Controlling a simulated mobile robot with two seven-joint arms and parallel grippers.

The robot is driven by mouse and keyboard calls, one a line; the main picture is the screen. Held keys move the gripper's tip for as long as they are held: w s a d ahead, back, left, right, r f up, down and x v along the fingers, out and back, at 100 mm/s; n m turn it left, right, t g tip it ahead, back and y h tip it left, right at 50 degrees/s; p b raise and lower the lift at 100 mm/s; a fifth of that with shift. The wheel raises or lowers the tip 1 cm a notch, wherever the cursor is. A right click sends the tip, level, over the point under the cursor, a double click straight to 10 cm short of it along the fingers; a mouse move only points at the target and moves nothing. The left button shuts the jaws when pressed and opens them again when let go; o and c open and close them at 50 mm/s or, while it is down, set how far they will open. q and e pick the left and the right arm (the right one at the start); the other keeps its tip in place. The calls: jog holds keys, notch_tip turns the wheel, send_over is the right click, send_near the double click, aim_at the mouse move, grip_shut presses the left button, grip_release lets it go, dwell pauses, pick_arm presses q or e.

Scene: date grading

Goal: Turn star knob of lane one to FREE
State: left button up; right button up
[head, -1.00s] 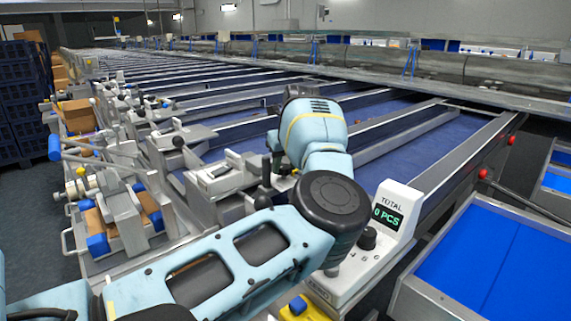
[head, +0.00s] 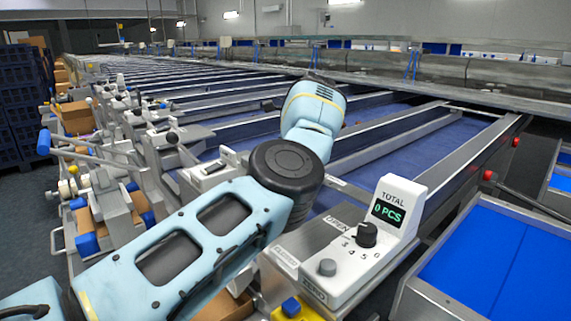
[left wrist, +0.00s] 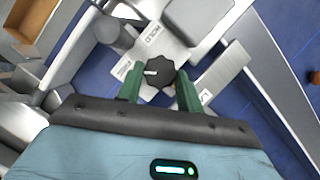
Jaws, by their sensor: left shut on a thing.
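The black star knob (left wrist: 158,74) with a short white mark shows in the left wrist view. Its mark points left in that view. My left gripper (left wrist: 159,84) has its two green fingers on either side of the knob and is shut on it. A plate lettered HOLD (left wrist: 152,38) lies above the knob, and a small label (left wrist: 122,68) is left of it. Another label at right is partly covered and cannot be read. In the head view my left arm hides the knob and the fingers. My right gripper is not in view.
A white counter unit (head: 397,210) reading TOTAL 0 PCS, with a black dial (head: 367,235), stands right of my arm. Blue lane belts (head: 425,143) with metal rails run behind. A blue-lined tray (head: 450,205) is at the right. Levers and fittings crowd the left.

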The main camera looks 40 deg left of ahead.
pick_arm(q)
jog(key=shift+n+b, duration=0.3)
jog(key=shift+n, duration=0.4)
jog(key=o, duration=0.7)
